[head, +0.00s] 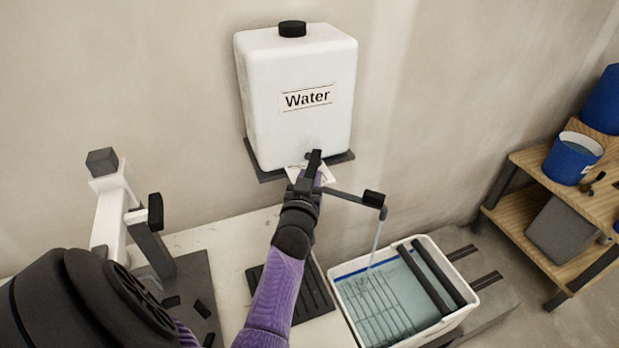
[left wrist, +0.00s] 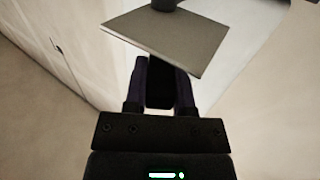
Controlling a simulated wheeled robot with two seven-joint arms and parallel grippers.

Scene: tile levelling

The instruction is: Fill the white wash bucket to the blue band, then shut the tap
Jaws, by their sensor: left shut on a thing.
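The white wash bucket (head: 437,333) stands on the floor at the lower right. Its blue band (head: 352,270) shows on the inner wall, and the water surface (head: 385,300) lies close to the band's lower edge. A thin water stream (head: 377,240) falls into it from the end of the tap's dark spout (head: 350,197). My left gripper (head: 311,172) is below the white water tank (head: 298,75), shut on the dark tap handle, which the fingers mostly hide. In the left wrist view a dark piece (left wrist: 160,85) sits between the fingers. My right gripper is not in view.
Dark rollers (head: 432,278) and a rack (head: 375,300) are in the bucket. A wooden shelf (head: 525,205) with a blue bucket (head: 572,158) stands at the right. A white and dark stand (head: 110,215) is at the left on the pale worktop (head: 225,240).

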